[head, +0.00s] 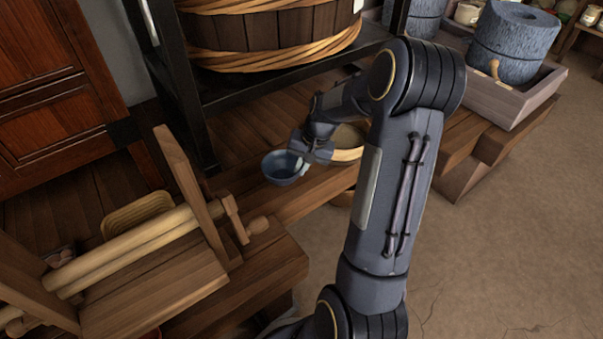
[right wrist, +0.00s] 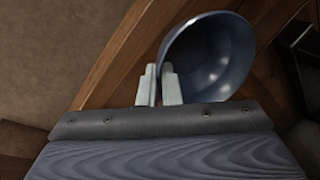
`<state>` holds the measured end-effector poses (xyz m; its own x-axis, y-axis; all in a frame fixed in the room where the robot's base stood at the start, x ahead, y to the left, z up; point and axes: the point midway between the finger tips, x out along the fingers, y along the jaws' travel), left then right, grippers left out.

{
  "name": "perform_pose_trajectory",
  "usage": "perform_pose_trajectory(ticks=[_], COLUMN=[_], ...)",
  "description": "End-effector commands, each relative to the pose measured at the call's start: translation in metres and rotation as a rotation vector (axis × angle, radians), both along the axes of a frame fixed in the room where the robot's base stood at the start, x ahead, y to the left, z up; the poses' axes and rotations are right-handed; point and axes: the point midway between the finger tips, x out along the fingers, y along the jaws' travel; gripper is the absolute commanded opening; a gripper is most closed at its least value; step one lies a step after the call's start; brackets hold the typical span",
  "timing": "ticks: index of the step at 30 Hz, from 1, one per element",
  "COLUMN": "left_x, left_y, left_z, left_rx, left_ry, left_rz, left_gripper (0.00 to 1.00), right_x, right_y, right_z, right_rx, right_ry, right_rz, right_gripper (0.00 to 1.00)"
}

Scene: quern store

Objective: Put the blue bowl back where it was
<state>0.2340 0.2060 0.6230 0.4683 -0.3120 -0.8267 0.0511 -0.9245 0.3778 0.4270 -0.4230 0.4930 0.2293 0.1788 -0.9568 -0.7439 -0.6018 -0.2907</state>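The blue bowl (head: 281,168) is upright over the low wooden bench, at the middle of the head view. In the right wrist view the bowl (right wrist: 212,55) shows its hollow inside, up against the fingertips. My right gripper (head: 304,168) is at the bowl's right side. In the right wrist view its two fingers (right wrist: 159,85) are close together with the bowl's wall between them, so it looks shut on the rim. I cannot tell whether the bowl's base touches the bench. My left gripper is not in view.
A round wooden container (head: 347,154) with pale rim stands right beside my right gripper, partly hidden by my arm. A wooden roller frame (head: 190,195) stands at left. A black rack (head: 180,85) holds a large tub (head: 265,32). A stone quern (head: 512,45) is at upper right.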

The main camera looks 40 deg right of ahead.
Motion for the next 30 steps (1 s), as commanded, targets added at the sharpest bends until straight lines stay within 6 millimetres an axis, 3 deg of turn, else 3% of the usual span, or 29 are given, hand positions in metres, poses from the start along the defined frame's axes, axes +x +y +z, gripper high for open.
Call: perform_pose_trajectory(ticks=[1,3,14,15,19,30], left_x=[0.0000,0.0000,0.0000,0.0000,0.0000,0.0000], left_y=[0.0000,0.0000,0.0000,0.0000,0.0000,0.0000], left_z=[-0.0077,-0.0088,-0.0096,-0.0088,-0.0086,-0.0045], left_rx=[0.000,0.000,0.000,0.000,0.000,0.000], left_ry=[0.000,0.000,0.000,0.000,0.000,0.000], left_rz=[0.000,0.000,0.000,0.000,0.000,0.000], left_gripper=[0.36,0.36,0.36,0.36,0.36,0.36], right_x=[-0.0003,-0.0002,-0.0002,-0.0004,-0.0004,-0.0006], right_y=[0.0000,-0.0003,-0.0002,-0.0001,-0.0002,-0.0008], right_z=[-0.0123,-0.0164,-0.0191,-0.0184,-0.0181,-0.0110], right_rx=[0.000,0.000,0.000,0.000,-0.001,-0.002], right_ry=[0.000,-0.001,-0.001,-0.001,-0.001,-0.003], right_rz=[-0.002,-0.002,-0.001,0.000,0.000,-0.001], right_gripper=[0.00,0.00,0.00,0.08,0.25,0.26])
